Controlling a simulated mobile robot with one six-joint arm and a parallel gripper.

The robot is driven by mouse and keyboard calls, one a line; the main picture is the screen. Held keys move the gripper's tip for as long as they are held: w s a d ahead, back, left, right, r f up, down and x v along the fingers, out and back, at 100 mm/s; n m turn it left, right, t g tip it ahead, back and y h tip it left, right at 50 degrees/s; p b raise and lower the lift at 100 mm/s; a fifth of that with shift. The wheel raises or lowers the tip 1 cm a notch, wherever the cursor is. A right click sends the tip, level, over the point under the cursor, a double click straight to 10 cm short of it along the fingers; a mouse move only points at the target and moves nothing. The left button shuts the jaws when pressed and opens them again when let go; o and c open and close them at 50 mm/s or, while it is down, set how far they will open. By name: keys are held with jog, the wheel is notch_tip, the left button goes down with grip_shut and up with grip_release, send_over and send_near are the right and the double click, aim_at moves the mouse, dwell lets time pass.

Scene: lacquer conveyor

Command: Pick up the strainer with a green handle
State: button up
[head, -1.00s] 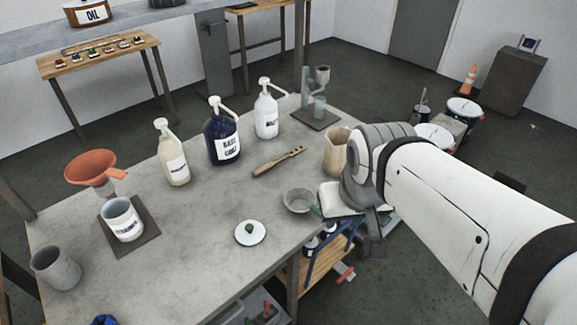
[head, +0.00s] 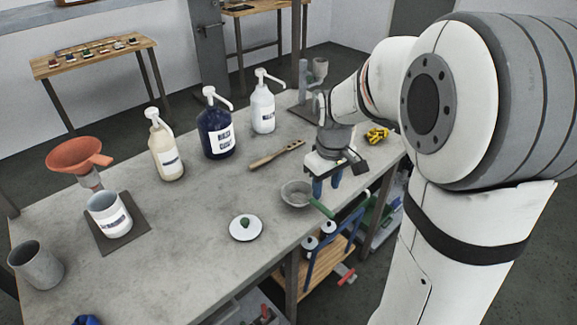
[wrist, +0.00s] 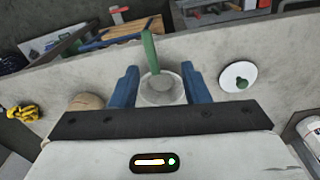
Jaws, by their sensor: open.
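The strainer (head: 296,194) is a grey round bowl with a green handle (head: 321,207). It rests near the front edge of the grey worktable, its handle pointing toward and over the edge. My gripper (head: 326,187) is open, with two blue fingers pointing down just right of the bowl in the head view. In the wrist view, the strainer bowl (wrist: 161,88) and its green handle (wrist: 150,52) show between the two open fingers (wrist: 157,84). Nothing is held. I cannot tell the exact height of the fingertips above the table.
A white lid with a green knob (head: 245,227) lies left of the strainer. A wooden brush (head: 277,154) lies behind it. Pump bottles (head: 218,130) stand at the back. Yellow gloves (head: 377,135) lie to the right.

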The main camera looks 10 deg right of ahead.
jog(key=n, duration=0.1)
send_over(321, 206)
jog(key=shift+g, duration=0.3)
notch_tip(321, 206, down, 5)
jog(key=shift+s+a+b, duration=0.1)
jog(key=shift+s+b, duration=0.05)
jog(key=shift+b, duration=0.25)
notch_tip(321, 206, down, 8)
jog(key=shift+r+p, duration=0.1)
jog(key=shift+p, duration=0.35)
grip_shut()
